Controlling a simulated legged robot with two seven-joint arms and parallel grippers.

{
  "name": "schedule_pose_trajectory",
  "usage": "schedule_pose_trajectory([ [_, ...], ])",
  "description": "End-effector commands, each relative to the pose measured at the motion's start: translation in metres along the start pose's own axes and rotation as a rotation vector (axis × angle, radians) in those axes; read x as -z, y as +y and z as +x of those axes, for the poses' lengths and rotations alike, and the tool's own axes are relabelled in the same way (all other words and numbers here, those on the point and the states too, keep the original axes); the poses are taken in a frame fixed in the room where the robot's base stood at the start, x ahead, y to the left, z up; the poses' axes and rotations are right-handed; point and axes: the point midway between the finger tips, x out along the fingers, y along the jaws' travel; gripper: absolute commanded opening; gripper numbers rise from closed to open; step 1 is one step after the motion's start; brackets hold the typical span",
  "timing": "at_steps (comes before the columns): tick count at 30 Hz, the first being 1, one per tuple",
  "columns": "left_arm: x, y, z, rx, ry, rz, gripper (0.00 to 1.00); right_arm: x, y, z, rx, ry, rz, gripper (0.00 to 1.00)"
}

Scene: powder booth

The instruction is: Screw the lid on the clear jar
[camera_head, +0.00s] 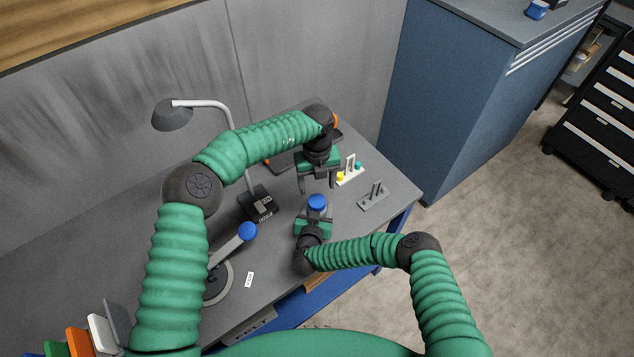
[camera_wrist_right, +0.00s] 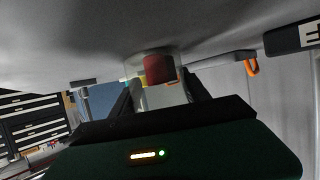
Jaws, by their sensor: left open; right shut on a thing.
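My right gripper (camera_head: 312,222) is shut on the clear jar, low over the middle of the workbench. A blue lid (camera_head: 317,202) shows on top, between the two grippers; I cannot tell whether it is seated or threaded. In the right wrist view the clear jar (camera_wrist_right: 136,66) shows dark red contents between my right gripper's fingers (camera_wrist_right: 158,93); the blue lid cannot be made out there. My left gripper (camera_head: 318,187) points down, open, its fingers apart just above and behind the lid. The jar's body is mostly hidden in the head view.
A small rack with yellow and teal pieces (camera_head: 349,172) and a grey pegged holder (camera_head: 373,196) stand to the right. A desk lamp (camera_head: 172,116) with a black base (camera_head: 258,204) stands at the left.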

Motion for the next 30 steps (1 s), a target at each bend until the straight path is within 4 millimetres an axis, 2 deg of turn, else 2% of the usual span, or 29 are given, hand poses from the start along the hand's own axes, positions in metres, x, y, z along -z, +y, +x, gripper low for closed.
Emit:
schedule_pose_trajectory([
  [5,0.000,0.000,0.002,0.000,0.000,0.002,0.66,0.001,0.000,0.000,0.000,0.002,0.000,0.00],
  [8,0.000,0.000,0.011,-0.001,0.001,0.002,0.66,0.001,0.000,0.000,0.000,0.002,0.000,0.00],
  [15,0.000,0.000,0.052,-0.001,0.002,0.002,0.66,0.001,0.000,0.000,0.000,0.001,0.000,0.00],
  [21,0.000,0.000,0.075,0.000,0.000,0.003,0.66,0.001,0.000,0.000,0.000,0.002,0.000,0.00],
  [30,0.000,0.000,0.080,0.000,-0.001,0.003,0.66,0.001,0.000,0.000,0.000,0.002,0.000,0.00],
])
